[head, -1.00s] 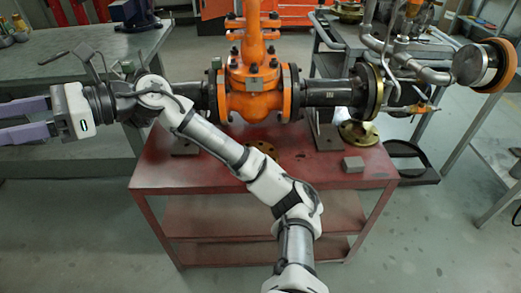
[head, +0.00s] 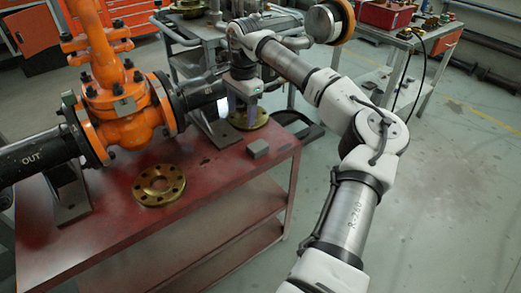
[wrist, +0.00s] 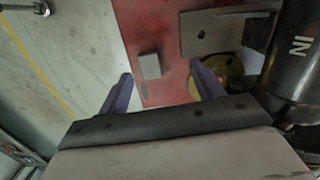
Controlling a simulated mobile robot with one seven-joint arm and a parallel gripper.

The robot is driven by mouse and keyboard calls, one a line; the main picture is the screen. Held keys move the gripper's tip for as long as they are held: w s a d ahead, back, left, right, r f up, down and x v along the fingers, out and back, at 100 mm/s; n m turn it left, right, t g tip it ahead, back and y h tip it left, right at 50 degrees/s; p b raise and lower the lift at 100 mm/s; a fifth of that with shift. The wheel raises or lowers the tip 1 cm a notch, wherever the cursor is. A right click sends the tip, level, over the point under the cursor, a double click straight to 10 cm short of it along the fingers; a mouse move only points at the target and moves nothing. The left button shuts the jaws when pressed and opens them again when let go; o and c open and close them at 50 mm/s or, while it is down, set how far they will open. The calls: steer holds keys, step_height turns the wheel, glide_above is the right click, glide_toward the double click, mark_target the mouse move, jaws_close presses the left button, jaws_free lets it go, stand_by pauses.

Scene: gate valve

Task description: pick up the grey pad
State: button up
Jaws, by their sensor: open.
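The grey pad (head: 258,149) is a small flat block lying on the red table top (head: 215,175), near its right edge. In the wrist view the pad (wrist: 150,66) lies ahead of my gripper, between the lines of its two fingers and apart from them. My gripper (head: 240,104) points down above the back right part of the table, behind the pad in the head view. Its purple fingers (wrist: 163,88) are spread apart with nothing between them.
An orange gate valve (head: 122,108) with black pipe stands on the table's left. One brass flange (head: 160,185) lies in front of it; another (head: 250,118) lies near my gripper. A pipe support (head: 210,128) stands close by. The table's right edge is near the pad.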

steer(key=h, duration=0.1)
glide_toward(258, 145)
step_height(258, 145, down, 3)
steer(key=shift+f, duration=0.1)
steer(key=shift+s+f, duration=0.1)
steer(key=shift+f, duration=3.1)
steer(key=c, duration=1.1)
steer(key=shift+o, duration=0.2)
steer(key=shift+r, duration=0.1)
step_height(258, 145, up, 20)
